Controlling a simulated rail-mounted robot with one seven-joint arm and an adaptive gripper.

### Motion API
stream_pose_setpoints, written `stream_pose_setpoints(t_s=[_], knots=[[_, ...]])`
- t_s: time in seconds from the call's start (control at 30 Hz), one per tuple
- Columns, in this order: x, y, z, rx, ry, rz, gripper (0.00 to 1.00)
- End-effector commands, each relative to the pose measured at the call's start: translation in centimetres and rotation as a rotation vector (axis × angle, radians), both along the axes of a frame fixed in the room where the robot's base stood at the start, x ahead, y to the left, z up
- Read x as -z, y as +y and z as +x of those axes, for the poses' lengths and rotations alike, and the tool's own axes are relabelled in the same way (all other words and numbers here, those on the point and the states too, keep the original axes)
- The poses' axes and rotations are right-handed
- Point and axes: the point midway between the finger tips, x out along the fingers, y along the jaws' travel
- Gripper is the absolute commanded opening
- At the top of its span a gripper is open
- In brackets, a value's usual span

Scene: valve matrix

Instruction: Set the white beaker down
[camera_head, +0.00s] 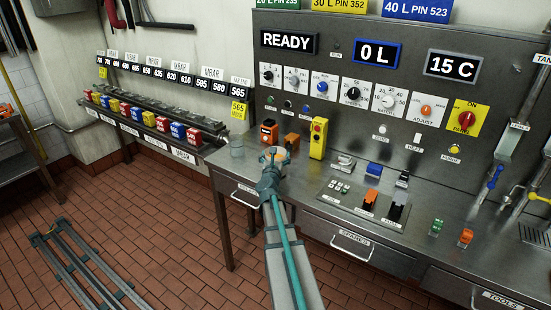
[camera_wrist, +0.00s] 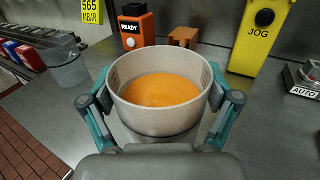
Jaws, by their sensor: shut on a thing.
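The white beaker (camera_wrist: 163,128) is in the middle of the wrist view, upright, with orange liquid (camera_wrist: 160,90) inside. My gripper (camera_wrist: 162,110) is shut on it, with one teal-linked finger on each side of its wall. In the head view the beaker (camera_head: 274,153) is small at my gripper (camera_head: 272,160), over the left part of the steel bench (camera_head: 230,172). The beaker's base is hidden in the head view, and I cannot tell whether it touches the bench.
A clear beaker (camera_wrist: 66,72) stands to the left. Behind are an orange READY device (camera_wrist: 134,28), a brown-orange block (camera_wrist: 184,37) and a yellow JOG box (camera_wrist: 259,38). Switches (camera_head: 368,198) occupy the bench further right. Bare bench lies right of the gripper (camera_wrist: 262,110).

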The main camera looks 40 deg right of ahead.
Motion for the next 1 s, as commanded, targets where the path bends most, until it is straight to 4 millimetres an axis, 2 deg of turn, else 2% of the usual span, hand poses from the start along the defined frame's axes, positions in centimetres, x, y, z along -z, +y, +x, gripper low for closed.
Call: stream_pose_setpoints(t_s=[0.43,0.47,0.53,1.0], knots=[[0.52,0.01,-0.02,0.000,-0.001,0.000,0.33],[0.54,0.01,-0.01,0.000,-0.001,0.001,0.90],[0.45,0.01,-0.01,0.000,-0.001,0.001,1.00],[-0.06,0.01,-0.01,0.000,-0.001,0.001,1.00]])
